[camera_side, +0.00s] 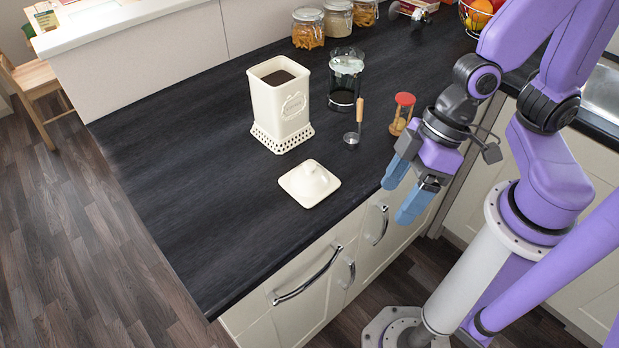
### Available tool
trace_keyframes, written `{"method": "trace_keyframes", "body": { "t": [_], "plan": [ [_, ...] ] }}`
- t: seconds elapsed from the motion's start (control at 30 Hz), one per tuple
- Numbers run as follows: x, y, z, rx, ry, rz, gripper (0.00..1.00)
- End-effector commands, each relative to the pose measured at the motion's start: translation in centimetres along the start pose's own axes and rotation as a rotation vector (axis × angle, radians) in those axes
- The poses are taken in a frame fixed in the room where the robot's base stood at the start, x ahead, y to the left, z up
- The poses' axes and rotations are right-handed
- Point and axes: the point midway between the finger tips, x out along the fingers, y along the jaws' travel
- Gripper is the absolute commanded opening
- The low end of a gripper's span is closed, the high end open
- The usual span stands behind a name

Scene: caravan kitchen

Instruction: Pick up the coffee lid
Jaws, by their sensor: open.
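The coffee lid (309,183) is a cream, square lid with a raised middle. It lies flat on the dark counter, near the front edge. The cream coffee canister (280,104) stands upright and open behind it, with dark contents showing inside. My gripper (404,193) has blue fingertips and is open and empty. It hangs to the right of the lid, near the counter's front edge, apart from the lid.
Glass jars (308,28) and a fruit bowl (478,15) are at the back. The counter's left part (190,150) is clear.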

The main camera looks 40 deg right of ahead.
Motion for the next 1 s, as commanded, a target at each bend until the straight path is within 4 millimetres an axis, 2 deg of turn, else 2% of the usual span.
{"method": "trace_keyframes", "body": {
  "t": [0.03,0.17,0.4,0.6,0.7,0.87,1.0],
  "plan": [
    [1.1,0.0,-0.6,0.032,0.037,0.006,0.76],
    [3.2,0.6,-2.6,0.121,0.168,0.042,0.76],
    [5.5,4.0,-5.3,0.244,0.421,0.206,0.76],
    [5.4,7.5,-6.2,0.276,0.611,0.386,0.76],
    [4.9,8.6,-6.4,0.272,0.676,0.451,0.76],
    [4.5,9.4,-6.6,0.266,0.726,0.501,0.76],
    [4.9,9.9,-7.0,0.265,0.730,0.506,0.76]
  ]
}}
